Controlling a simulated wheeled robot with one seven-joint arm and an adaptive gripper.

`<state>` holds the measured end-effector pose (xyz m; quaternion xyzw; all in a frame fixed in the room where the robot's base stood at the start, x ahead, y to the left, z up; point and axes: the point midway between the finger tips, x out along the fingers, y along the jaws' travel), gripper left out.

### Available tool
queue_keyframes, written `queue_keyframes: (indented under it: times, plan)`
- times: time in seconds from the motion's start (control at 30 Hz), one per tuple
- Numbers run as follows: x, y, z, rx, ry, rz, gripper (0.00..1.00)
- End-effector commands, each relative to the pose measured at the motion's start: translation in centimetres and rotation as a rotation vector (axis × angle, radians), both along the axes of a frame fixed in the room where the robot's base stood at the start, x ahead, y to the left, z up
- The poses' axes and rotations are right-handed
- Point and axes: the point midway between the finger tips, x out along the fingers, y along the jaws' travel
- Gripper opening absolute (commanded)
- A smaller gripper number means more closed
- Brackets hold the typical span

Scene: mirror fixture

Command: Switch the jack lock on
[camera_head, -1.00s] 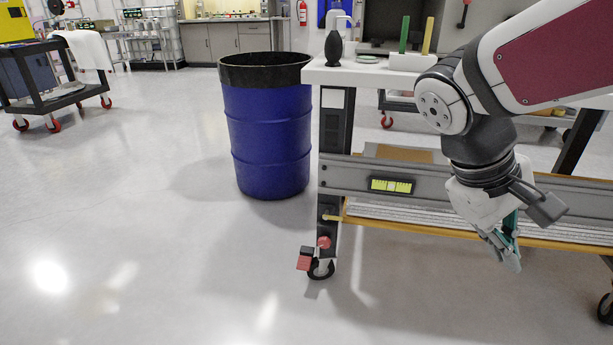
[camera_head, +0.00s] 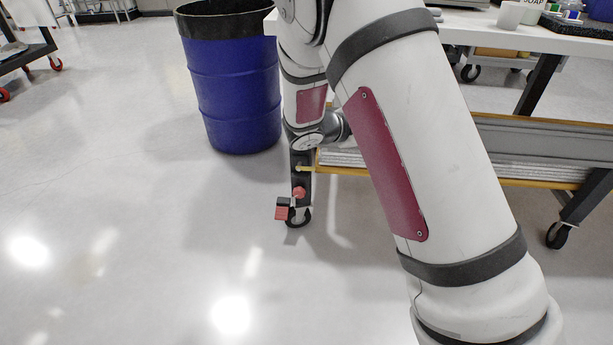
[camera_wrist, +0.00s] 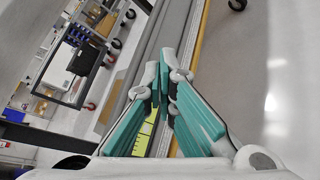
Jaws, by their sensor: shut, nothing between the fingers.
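The jack lock appears as a red pedal (camera_head: 283,208) beside a black caster wheel (camera_head: 300,217) at the foot of the table's near left leg, in the head view. A red knob (camera_head: 299,192) sits just above the wheel. Which of these red parts is the lock, and its setting, I cannot tell. My gripper (camera_wrist: 163,80) has teal fingers brought together and empty in the wrist view, over the table's grey rail. In the head view my gripper is hidden behind my arm. The red pedal does not show clearly in the wrist view.
A blue barrel (camera_head: 235,95) stands left of the table leg. The white tabletop (camera_head: 470,24) and lower shelf edge (camera_head: 330,170) lie behind my arm. A yellow-green level (camera_wrist: 142,138) is on the rail. The floor (camera_head: 150,250) in front is clear.

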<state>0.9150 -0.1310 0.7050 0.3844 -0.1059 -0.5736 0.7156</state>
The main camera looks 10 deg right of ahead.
Motion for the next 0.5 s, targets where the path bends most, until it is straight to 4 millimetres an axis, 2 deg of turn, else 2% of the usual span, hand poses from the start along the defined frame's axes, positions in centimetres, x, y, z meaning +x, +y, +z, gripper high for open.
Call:
queue_keyframes:
  times: [0.03, 0.2, 0.37, 0.5]
  plan:
    - [1.4, 0.7, -1.2, -0.036, 0.027, 0.053, 0.0]
    - [5.5, 3.2, -5.2, -0.142, 0.103, 0.23, 0.0]
    - [8.6, 6.0, -9.8, -0.236, 0.185, 0.405, 0.0]
    - [10.5, 8.7, -14.5, -0.313, 0.264, 0.564, 0.0]
